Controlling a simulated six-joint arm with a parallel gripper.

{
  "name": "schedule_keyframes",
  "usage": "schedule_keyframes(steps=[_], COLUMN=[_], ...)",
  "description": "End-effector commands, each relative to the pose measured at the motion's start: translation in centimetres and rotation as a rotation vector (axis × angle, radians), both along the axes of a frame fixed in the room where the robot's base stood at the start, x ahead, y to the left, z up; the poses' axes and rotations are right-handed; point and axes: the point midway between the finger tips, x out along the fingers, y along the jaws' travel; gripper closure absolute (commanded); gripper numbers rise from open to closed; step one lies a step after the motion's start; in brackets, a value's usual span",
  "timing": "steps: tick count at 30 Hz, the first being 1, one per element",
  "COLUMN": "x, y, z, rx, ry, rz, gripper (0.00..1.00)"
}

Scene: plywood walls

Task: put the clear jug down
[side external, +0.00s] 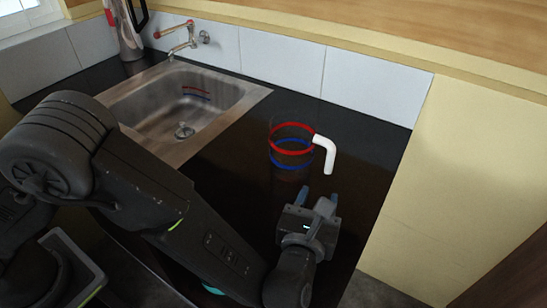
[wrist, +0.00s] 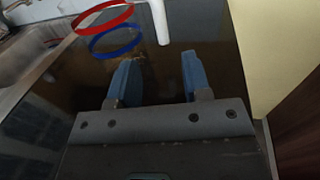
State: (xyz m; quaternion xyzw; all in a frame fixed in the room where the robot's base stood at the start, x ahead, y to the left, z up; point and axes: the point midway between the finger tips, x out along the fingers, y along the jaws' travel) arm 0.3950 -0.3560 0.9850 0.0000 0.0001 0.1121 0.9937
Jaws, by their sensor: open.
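The clear jug (side external: 291,152) stands upright on the black counter (side external: 240,170), right of the sink. Its body is see-through, so mostly its red band, blue band and white handle (side external: 328,152) show.
A steel sink (side external: 255,95) with a red-handled tap (side external: 183,40) is at the left. A silver and red vessel (side external: 126,30) with a black handle stands at the back left corner. White tiles line the back; a yellow wall (side external: 440,170) bounds the right. The counter around the jug is clear.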

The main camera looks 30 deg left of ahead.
Motion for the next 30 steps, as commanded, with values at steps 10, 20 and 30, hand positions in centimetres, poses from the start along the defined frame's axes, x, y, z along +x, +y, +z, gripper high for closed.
schedule_keyframes(steps=[10, 20, 30], x=[1.9, 4.6, -5.6], y=[0.8, 7.7, 19.9], z=[2.3, 13.6, 17.6], rx=[0.079, 0.829, 1.980], ry=[0.079, 0.315, 0.307], rz=[-0.053, -0.529, -1.033], gripper=[0.55, 0.55, 0.55])
